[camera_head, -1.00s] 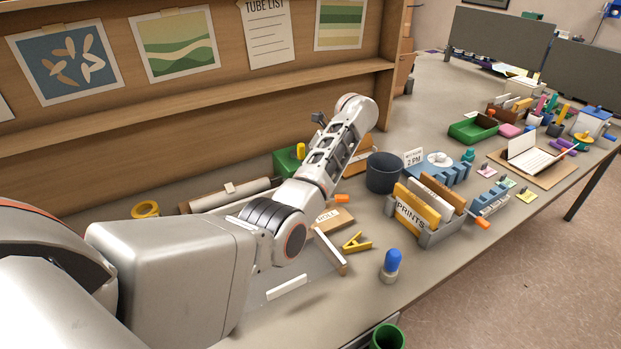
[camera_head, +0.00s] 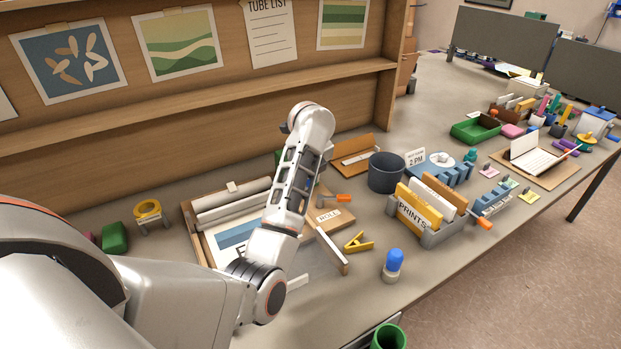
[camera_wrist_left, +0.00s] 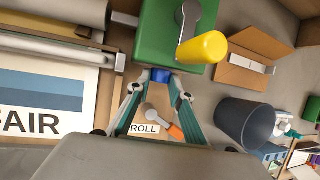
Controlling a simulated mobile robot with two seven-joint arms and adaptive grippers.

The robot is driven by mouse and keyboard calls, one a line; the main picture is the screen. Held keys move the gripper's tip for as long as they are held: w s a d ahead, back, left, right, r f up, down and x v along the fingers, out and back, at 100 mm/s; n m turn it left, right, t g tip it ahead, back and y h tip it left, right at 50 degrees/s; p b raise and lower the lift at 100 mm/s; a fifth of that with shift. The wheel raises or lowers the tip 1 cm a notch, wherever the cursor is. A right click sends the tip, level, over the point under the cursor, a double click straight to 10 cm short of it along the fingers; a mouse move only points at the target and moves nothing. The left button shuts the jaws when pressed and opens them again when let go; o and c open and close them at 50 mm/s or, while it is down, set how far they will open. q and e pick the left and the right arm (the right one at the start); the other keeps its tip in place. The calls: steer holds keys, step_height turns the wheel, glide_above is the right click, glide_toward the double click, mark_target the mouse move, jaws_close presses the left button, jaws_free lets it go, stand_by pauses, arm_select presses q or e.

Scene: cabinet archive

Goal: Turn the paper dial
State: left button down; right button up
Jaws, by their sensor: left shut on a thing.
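My left gripper (camera_wrist_left: 155,88) shows in the left wrist view with its teal fingers closed on a small blue part (camera_wrist_left: 160,75) at the front edge of a green box (camera_wrist_left: 165,35). A grey crank with a yellow knob (camera_wrist_left: 203,48) sits on top of the box. I cannot tell whether the blue part is the paper dial. Just below it, a board marked ROLL (camera_wrist_left: 145,129) carries a grey lever with an orange end (camera_wrist_left: 176,132). In the head view my left forearm hides most of the green box and the gripper's tips. My right gripper is not in view.
A poster tray (camera_head: 207,245) lies left. A yellow clip (camera_head: 357,243) and blue-topped bottle (camera_head: 393,262) are in front. The shelf wall (camera_head: 200,100) is behind.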

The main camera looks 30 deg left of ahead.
arm_select(q)
steer(key=shift+s+t+h, duration=0.15)
steer(key=shift+t+h, duration=0.15)
steer(key=shift+t, duration=0.2)
steer(key=shift+a, duration=0.1)
steer(key=c, duration=1.8)
jaws_free()
step_height(320, 180, up, 10)
